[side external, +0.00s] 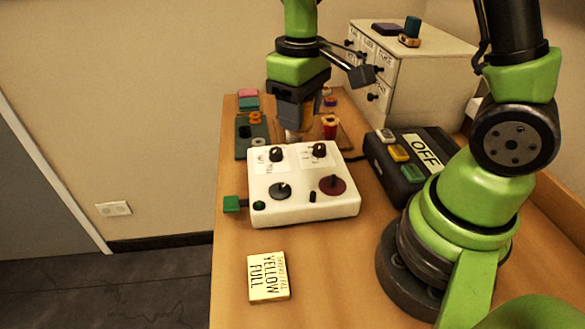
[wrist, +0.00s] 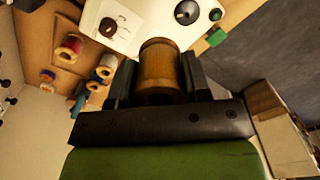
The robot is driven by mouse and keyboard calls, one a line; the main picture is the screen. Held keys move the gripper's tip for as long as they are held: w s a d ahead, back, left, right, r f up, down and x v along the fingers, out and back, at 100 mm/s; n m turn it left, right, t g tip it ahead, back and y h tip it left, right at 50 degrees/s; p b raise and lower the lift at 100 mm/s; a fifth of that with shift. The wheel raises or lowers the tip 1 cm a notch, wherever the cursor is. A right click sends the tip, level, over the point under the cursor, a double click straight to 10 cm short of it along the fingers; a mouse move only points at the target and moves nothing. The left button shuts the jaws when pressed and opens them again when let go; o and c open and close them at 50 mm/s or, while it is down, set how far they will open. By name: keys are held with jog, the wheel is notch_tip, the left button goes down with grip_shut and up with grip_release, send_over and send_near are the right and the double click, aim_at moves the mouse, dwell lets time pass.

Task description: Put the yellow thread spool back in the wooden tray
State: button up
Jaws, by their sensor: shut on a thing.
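My gripper (side external: 295,124) is shut on the yellow thread spool (wrist: 160,70), which looks amber between the two fingers in the wrist view. In the side view the gripper points down behind the white control box, and the spool is mostly hidden by the fingers. The wooden tray (side external: 346,138) lies just right of the gripper, partly hidden behind the white box. A red spool (side external: 330,127) stands in it and also shows in the wrist view (wrist: 70,48). Other spools, white-and-orange (wrist: 106,66) and blue (wrist: 78,103), show there too.
The white control box (side external: 300,190) with knobs stands in front of the gripper. A dark mat (side external: 242,135) with small rings lies left of it. A dark button box (side external: 400,160) and a drawer cabinet (side external: 425,75) stand right.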

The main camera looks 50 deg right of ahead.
jog(key=s+d+f+n, duration=0.1)
jog(key=s+d+n, duration=0.2)
jog(key=s, duration=0.2)
jog(key=shift+s+f, duration=0.15)
jog(key=shift+s, duration=0.25)
jog(key=shift+f, duration=4.85)
jog(key=shift+f, duration=0.15)
jog(key=o, duration=0.9)
